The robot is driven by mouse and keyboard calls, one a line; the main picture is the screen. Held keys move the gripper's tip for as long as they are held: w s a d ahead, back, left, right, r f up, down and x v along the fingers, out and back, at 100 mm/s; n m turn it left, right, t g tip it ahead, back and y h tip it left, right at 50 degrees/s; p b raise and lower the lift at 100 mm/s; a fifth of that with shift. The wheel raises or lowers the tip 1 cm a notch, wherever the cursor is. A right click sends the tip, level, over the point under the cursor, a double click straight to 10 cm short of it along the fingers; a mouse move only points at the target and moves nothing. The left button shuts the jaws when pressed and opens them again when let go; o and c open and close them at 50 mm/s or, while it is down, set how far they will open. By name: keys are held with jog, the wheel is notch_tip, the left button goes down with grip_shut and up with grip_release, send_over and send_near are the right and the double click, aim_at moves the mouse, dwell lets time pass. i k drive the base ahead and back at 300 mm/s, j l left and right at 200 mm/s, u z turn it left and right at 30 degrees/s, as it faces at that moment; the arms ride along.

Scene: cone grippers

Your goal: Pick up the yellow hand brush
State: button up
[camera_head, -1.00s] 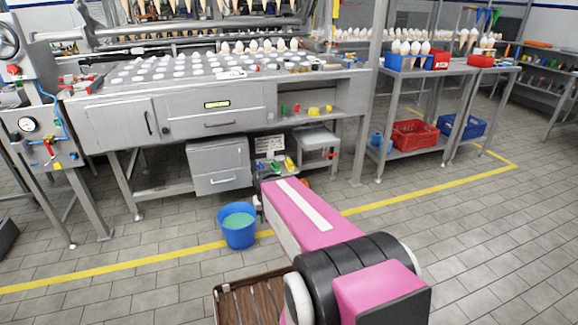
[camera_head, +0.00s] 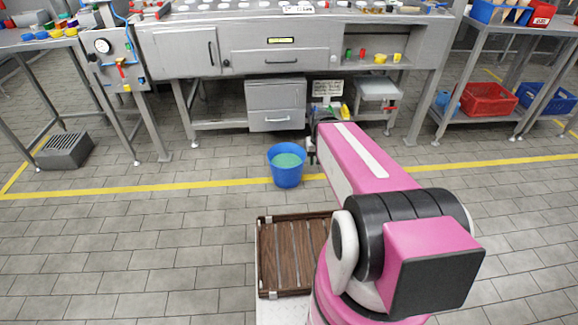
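I cannot make out the yellow hand brush for certain. A small yellow thing (camera_head: 345,112) stands under the machine, partly hidden by my arm, too small to identify. Two yellow pieces, one of them here (camera_head: 380,59), lie on the machine's open shelf; their shape is unclear. Small yellow items (camera_head: 70,32) also lie on the left table. My gripper (camera_head: 311,149) is at the far end of my pink arm, just right of the blue bucket and low in front of the machine. It is mostly hidden by the arm, so its opening does not show.
A blue bucket (camera_head: 287,175) with green contents stands on the floor. The grey machine (camera_head: 190,55) spans the back, with a drawer box (camera_head: 276,106) beneath. A slatted wooden tray (camera_head: 267,283) sits beside my arm's base. Red crate (camera_head: 487,99) is at right.

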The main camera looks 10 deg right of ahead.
aim_at(346, 114)
jog(key=i+l, duration=0.4)
jog(key=l, duration=0.15)
jog(key=i+l, duration=0.4)
jog(key=l, duration=0.15)
jog(key=i+l, duration=0.4)
jog(key=l, duration=0.15)
